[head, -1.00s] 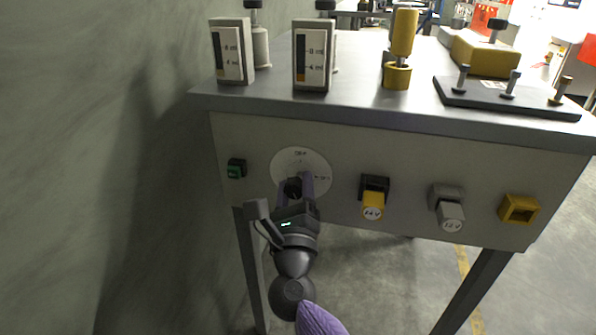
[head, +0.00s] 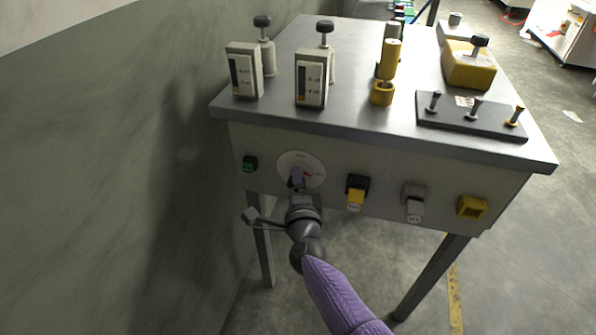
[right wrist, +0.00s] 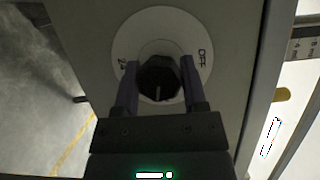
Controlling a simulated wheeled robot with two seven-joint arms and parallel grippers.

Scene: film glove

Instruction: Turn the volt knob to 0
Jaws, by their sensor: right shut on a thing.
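The volt knob (right wrist: 159,78) is a black ribbed knob on a round white dial (head: 314,164) on the table's front panel. In the right wrist view the dial (right wrist: 133,40) has black markings; one to the right of the knob reads OFF. A light pointer line on the knob points toward the bottom of that view. My right gripper (right wrist: 158,85) is shut on the knob, one finger on each side. In the head view my right gripper (head: 297,178) reaches the dial from below and hides most of the knob. My left gripper is not in view.
A green button (head: 250,163) is left of the dial. A yellow switch (head: 356,198), a grey switch (head: 414,208) and a yellow socket (head: 471,206) are to its right. Two gauges (head: 243,70) (head: 311,78) stand on the tabletop (head: 350,60). A wall (head: 90,150) is at the left.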

